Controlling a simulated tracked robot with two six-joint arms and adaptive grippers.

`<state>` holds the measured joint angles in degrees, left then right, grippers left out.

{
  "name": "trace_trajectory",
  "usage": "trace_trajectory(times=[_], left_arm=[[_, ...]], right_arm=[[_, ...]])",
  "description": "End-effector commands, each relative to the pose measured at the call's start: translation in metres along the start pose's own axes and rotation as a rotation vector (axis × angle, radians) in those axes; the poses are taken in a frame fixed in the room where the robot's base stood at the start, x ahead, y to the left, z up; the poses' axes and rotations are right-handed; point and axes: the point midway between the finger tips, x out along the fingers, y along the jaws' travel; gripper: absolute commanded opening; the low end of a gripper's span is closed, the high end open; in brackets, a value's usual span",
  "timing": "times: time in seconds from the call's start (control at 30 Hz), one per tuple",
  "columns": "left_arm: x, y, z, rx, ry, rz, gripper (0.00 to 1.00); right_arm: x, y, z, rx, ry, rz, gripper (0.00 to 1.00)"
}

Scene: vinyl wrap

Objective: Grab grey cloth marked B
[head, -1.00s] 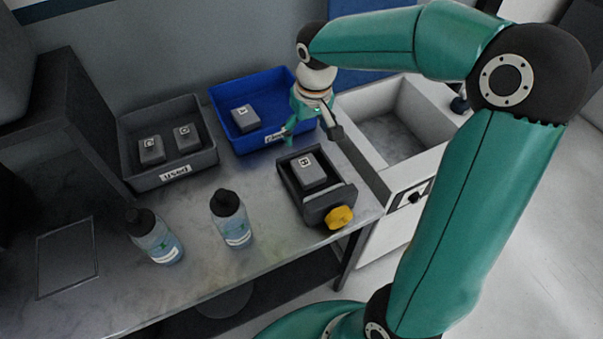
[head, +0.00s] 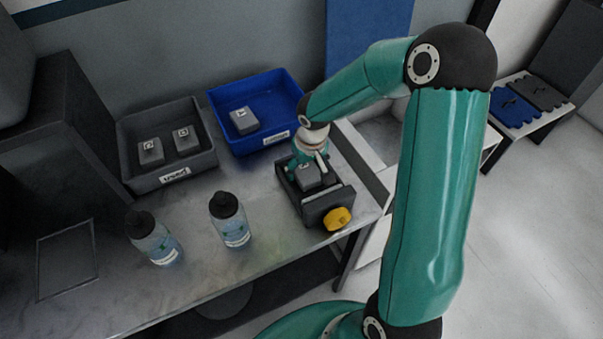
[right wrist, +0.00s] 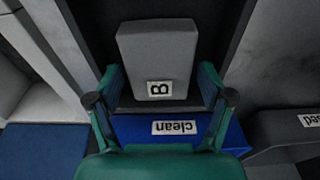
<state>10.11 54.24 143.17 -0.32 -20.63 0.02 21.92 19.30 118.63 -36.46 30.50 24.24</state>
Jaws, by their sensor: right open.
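The grey cloth marked B (right wrist: 157,55) is a block-like piece with a white label, lying in a dark vise-like holder (head: 325,203) with a yellow knob. In the head view the cloth (head: 309,180) is partly hidden by my right gripper (head: 308,167), which is right over it. In the right wrist view the gripper (right wrist: 160,100) is open, with one finger on each side of the cloth's labelled end. I cannot tell whether the fingers touch it. My left gripper is not in view.
A blue bin labelled clean (head: 262,142) with one grey cloth (head: 244,120) stands behind the holder. A grey bin labelled used (head: 173,178) holds two cloths. Two bottles (head: 231,222) (head: 154,240) stand at the front. A white basin (head: 378,135) lies to the right.

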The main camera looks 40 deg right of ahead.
Motion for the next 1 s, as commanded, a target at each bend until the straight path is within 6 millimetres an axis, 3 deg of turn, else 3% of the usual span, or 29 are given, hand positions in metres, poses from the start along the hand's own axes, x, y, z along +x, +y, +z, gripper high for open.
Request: trace_trajectory(times=[0.27, 0.57, 1.0], left_arm=[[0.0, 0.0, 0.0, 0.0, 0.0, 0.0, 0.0], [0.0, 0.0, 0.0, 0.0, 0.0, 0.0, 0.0], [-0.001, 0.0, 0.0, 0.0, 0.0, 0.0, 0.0]], right_arm=[[0.005, 0.0, 0.0, 0.0, 0.0, -0.001, 0.8], [0.005, 0.0, 0.0, 0.0, 0.001, -0.001, 0.36], [-0.005, 0.0, -0.003, 0.0, 0.004, 0.001, 0.36]])
